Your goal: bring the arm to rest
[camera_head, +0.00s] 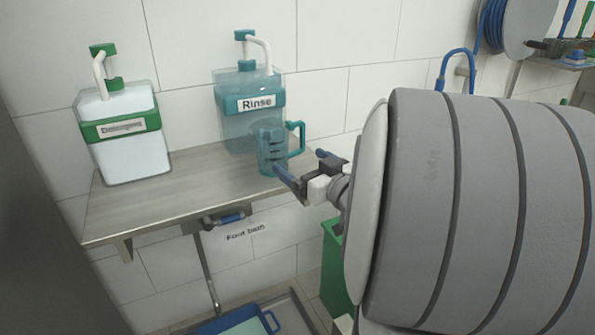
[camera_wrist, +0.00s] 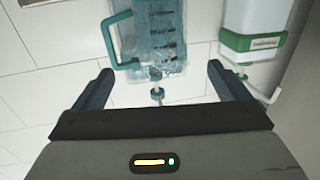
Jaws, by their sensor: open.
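My gripper (camera_head: 298,160) is open and empty, to the right of and in front of a teal jug in the head view. The jug (camera_head: 270,148) has a side handle and stands upright on the right end of the steel shelf (camera_head: 190,190). One finger overlaps the jug's lower part in the picture; I cannot tell whether they touch. The wrist view is upside down. It shows the jug (camera_wrist: 160,35) with dark marks, beyond the spread fingers (camera_wrist: 160,85). My arm's thick grey links fill the head view's right side.
A rinse bottle (camera_head: 235,123) with a pump stands behind the jug. A detergent bottle (camera_head: 122,145) stands at the shelf's left. Below are a blue foot-bath tray (camera_head: 240,322) and a green bin (camera_head: 333,265). A blue hose reel (camera_head: 500,25) hangs at upper right.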

